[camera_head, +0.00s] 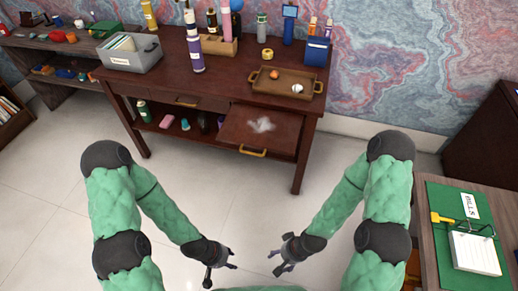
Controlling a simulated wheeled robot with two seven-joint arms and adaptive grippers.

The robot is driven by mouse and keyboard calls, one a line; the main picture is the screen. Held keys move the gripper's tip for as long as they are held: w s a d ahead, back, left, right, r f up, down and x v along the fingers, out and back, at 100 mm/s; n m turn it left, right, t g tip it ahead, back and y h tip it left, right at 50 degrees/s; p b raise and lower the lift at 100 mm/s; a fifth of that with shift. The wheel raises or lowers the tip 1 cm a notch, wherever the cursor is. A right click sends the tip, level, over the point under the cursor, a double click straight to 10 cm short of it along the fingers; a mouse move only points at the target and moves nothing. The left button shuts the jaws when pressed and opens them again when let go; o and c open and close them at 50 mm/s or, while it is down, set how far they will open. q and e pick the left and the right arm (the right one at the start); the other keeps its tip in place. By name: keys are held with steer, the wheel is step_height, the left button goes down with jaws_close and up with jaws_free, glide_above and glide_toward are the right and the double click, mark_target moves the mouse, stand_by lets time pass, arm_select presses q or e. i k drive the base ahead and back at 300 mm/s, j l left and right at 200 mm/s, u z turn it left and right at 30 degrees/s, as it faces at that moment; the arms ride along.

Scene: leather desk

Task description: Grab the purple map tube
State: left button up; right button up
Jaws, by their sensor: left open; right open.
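A dark purple tube (195,53) with a pale band and a white label stands upright on the brown desk (160,78), near the middle of its top. A brown organizer (220,46) is just behind it to the right, with a pink-lavender tube (198,22) upright there. My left gripper (222,276) is open and empty, low in the view over the floor. My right gripper (279,262) is open and empty to its right. Both are well in front of the desk and far from the tube.
A grey bin (132,58) stands left of the tube, and a tan tray (265,82) with small items lies to the right. A drawer (262,130) sticks out at the desk's front right. Clear tiled floor (215,185) lies between me and the desk. A side table (433,250) is at right.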

mark_target(193, 42)
steer(key=i+j+u, duration=0.15)
steer(key=u, duration=0.25)
steer(key=i+j+u, duration=0.15)
steer(key=i+u, duration=0.2)
steer(key=i, duration=0.35)
steer(key=i+u, duration=0.3)
steer(key=i, duration=0.4)
